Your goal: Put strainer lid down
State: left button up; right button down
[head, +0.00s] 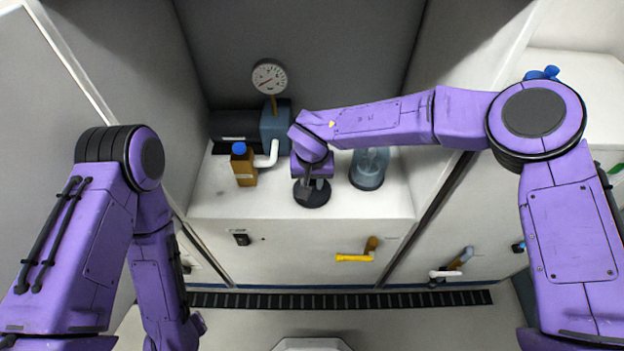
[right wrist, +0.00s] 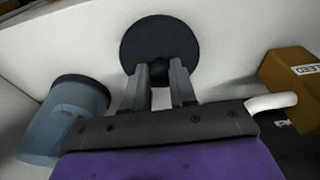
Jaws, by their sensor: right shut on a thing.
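The strainer lid (head: 314,199) is a dark round disc in the head view, over the white counter in front of the pump. It also shows in the right wrist view (right wrist: 160,40), beyond my fingertips. My right gripper (head: 309,184) is shut on it from above; its two fingers (right wrist: 160,78) meet the lid's middle. The lid is at or very close to the counter; I cannot tell whether it touches. The clear bluish strainer bowl (head: 368,170) stands just right of the lid, upright; it also shows in the right wrist view (right wrist: 58,120). My left gripper is not in view.
A brown bottle with a blue cap (head: 243,165) stands at the left of the counter (head: 340,206). Behind are a blue-grey pump (head: 274,129) with a white elbow pipe (head: 267,155) and a gauge (head: 269,77). A yellow handle (head: 354,257) is on the cabinet front.

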aim_at(312, 197)
jog(key=shift+f, duration=0.1)
jog(key=c, duration=0.9)
grip_release()
jog(key=r, duration=0.4)
jog(key=s+r, duration=0.1)
jog(key=r, duration=0.7)
jog(key=shift+s+r, duration=0.1)
jog(key=shift+s, duration=0.3)
